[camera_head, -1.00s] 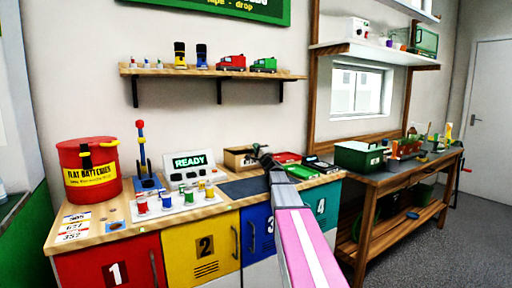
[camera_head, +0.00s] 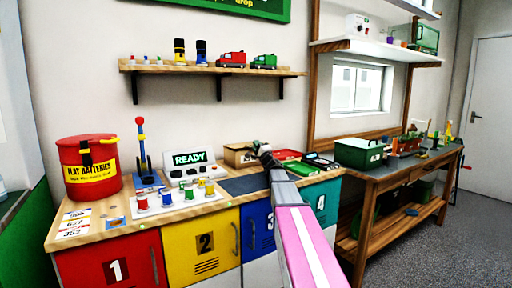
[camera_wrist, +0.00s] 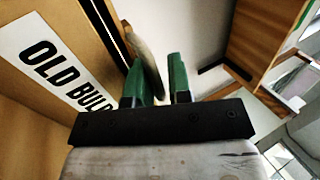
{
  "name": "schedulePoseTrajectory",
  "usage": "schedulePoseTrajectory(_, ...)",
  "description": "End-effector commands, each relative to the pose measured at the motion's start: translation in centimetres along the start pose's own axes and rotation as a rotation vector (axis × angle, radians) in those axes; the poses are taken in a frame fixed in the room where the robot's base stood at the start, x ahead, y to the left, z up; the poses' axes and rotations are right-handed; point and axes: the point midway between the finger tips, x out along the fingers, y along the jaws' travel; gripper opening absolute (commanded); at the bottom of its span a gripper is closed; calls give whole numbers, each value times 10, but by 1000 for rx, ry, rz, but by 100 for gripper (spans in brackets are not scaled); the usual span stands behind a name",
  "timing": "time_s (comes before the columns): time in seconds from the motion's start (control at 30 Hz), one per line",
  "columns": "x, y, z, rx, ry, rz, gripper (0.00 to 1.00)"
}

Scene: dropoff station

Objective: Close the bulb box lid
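The bulb box (camera_head: 238,157) is a brown cardboard box at the back of the counter, left of my gripper's tip. In the wrist view its side carries a white label (camera_wrist: 55,65) reading "OLD BUL…", the rest cut off. My gripper (camera_head: 266,158) is beside the box's right end. In the wrist view its green fingers (camera_wrist: 157,80) stand apart. A thin, curved tan piece (camera_wrist: 146,58) stands close to the left finger, with a gap to the right finger. I cannot tell whether it is the lid or whether it touches the finger. The lid's position is unclear in the head view.
Right of my gripper lie a green tray (camera_head: 300,170) and a red tray (camera_head: 286,155). A READY display (camera_head: 189,159), a white rack of coloured cells (camera_head: 180,198) and a red battery drum (camera_head: 88,168) stand left. A wooden shelf (camera_head: 212,73) hangs above.

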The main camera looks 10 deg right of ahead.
Motion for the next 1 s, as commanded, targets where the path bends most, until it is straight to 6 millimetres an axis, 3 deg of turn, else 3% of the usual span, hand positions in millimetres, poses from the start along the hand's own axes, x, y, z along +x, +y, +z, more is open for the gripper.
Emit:
schedulePoseTrajectory(0.27,-34,-12,2,1,1,0,18)
schedulePoseTrajectory(0.7,-109,-47,3,1,0,-1,18)
schedulePoseTrajectory(1.0,-117,-51,2,1,-1,0,18)
